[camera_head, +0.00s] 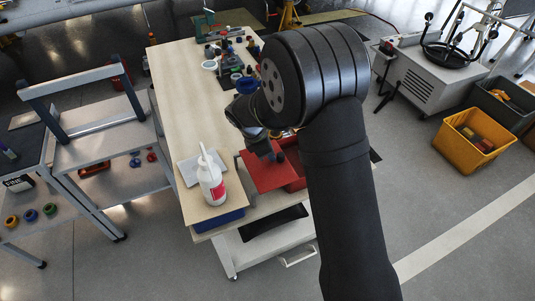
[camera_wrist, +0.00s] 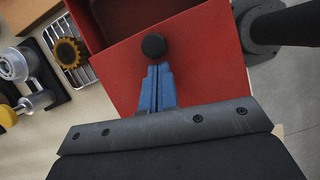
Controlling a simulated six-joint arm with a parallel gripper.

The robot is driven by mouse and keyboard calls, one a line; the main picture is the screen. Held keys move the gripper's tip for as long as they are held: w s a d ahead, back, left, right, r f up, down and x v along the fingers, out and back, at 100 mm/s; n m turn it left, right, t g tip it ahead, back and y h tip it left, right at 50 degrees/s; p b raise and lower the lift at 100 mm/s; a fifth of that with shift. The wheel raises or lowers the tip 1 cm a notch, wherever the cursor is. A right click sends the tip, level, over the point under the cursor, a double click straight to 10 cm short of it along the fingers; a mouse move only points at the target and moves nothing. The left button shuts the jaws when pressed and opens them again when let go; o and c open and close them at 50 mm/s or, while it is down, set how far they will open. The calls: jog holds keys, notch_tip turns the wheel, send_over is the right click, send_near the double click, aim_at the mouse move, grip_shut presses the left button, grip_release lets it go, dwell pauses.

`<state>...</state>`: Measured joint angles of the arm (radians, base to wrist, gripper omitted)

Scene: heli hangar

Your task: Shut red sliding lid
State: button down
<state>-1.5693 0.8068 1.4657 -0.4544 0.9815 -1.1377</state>
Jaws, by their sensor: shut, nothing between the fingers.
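The red sliding lid (camera_wrist: 205,60) fills the middle of the wrist view, with a round black knob (camera_wrist: 154,45) on it. An open part of the red box (camera_wrist: 84,28) shows beyond the lid's upper left edge, so the lid is partly open. My gripper (camera_wrist: 158,67) is shut and empty, its blue fingertips right at the knob's near side. Whether they touch it I cannot tell. In the head view the lid (camera_head: 262,179) lies at the table's near right part, and my arm hides some of the box.
A white bottle (camera_head: 211,184) stands left of the lid on the wooden table (camera_head: 180,90). In the wrist view a yellow gear (camera_wrist: 68,52) and metal parts (camera_wrist: 14,66) lie left of the box. A dark round base (camera_wrist: 262,28) is at the right.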

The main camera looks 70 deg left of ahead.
jog(key=w, duration=1)
jog(key=shift+w, duration=0.4)
jog(key=s+a+r, duration=0.1)
jog(key=s+r, duration=0.7)
jog(key=r, duration=0.1)
jog(key=shift+a+r, duration=0.15)
jog(key=x, duration=0.8)
jog(key=shift+w+d+f, duration=0.15)
jog(key=shift+w+f, duration=0.15)
jog(key=shift+w, duration=0.4)
jog(key=shift+w+d+f, duration=0.1)
jog(key=shift+w+f, duration=0.25)
jog(key=shift+w, duration=0.4)
jog(key=shift+w+d+f, duration=0.15)
jog(key=shift+w+f, duration=0.15)
jog(key=shift+w, duration=0.4)
